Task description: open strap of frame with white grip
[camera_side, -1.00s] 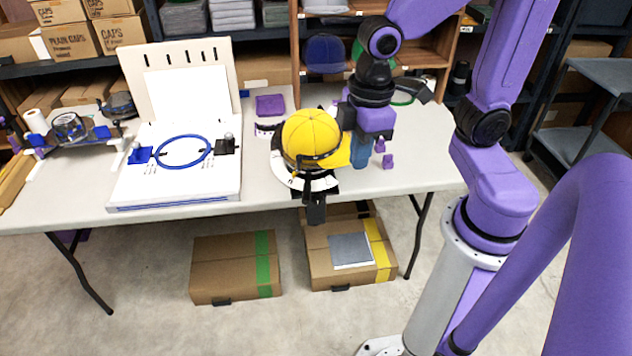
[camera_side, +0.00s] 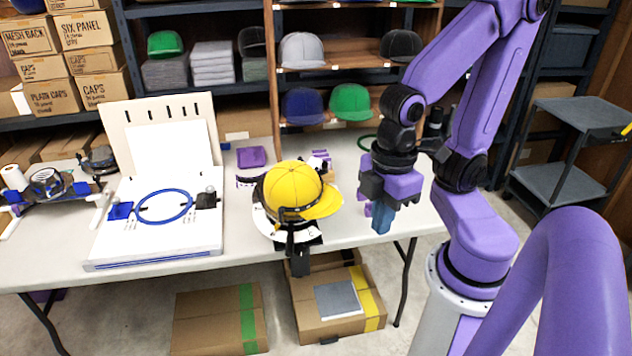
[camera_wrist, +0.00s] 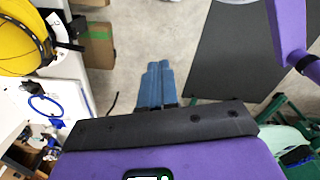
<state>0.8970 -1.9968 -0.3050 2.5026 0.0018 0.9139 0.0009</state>
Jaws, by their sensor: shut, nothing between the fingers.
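A yellow cap (camera_side: 292,187) sits on a frame at the front edge of the table, with a black strap (camera_side: 290,213) around its lower part. A white curved band (camera_side: 300,233) and a dark clamp (camera_side: 299,262) show below it. Another frame (camera_side: 47,186) with blue parts and white grips (camera_side: 99,210) lies at the far left; its strap is too small to make out. My gripper (camera_side: 381,222) is right of the yellow cap, apart from it, with blue fingers pointing down, shut and empty. In the wrist view the fingers (camera_wrist: 157,70) are together over the floor; the cap (camera_wrist: 22,38) is upper left.
A white board with a blue hoop (camera_side: 163,206) stands left of the cap. A purple item (camera_side: 251,157) lies behind it. Small purple pieces show near my gripper, partly hidden. Shelves with caps stand behind the table (camera_side: 40,262). Boxes (camera_side: 335,308) are under it. A grey cart (camera_side: 575,150) is right.

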